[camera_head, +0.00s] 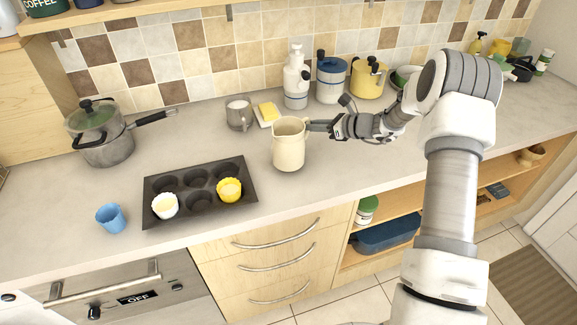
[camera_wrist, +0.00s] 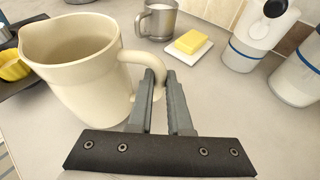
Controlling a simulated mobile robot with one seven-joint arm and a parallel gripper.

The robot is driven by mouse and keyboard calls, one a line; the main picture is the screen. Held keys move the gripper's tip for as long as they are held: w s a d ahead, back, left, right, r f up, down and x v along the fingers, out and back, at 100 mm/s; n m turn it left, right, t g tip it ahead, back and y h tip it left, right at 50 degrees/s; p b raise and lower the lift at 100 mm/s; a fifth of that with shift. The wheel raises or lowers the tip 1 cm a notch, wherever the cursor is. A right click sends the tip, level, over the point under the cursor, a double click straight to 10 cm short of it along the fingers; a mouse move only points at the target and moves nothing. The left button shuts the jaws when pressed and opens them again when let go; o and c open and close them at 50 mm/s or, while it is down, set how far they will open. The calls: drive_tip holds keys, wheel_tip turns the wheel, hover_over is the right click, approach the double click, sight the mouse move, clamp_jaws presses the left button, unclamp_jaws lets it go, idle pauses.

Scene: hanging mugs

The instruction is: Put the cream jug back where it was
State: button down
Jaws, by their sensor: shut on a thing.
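The cream jug (camera_head: 289,148) is upright at the middle of the counter, right of the muffin tin. I cannot tell whether its base touches the counter. My gripper (camera_head: 314,125) reaches in from the right and is shut on the jug's handle. In the wrist view the jug (camera_wrist: 82,75) fills the left side, with its spout toward the left. The fingertips of my gripper (camera_wrist: 160,80) are at the handle, and part of the handle is hidden behind them.
A dark muffin tin (camera_head: 200,215) holds a white cup (camera_head: 165,206) and a yellow cup (camera_head: 229,190). A blue cup (camera_head: 110,218) stands to its left. Behind the jug are a grey mug (camera_head: 239,115), butter on a dish (camera_head: 268,112) and a white bottle (camera_head: 296,80). A pot (camera_head: 105,146) stands left.

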drive_tip(key=shift+f, duration=0.45)
drive_tip(key=shift+f+b, duration=0.35)
drive_tip(key=shift+b, duration=0.2)
drive_tip(key=c, duration=0.9)
unclamp_jaws()
drive_tip(key=shift+o, duration=0.7)
drive_tip(key=v, duration=1.7)
drive_tip(key=shift+d+r, duration=0.2)
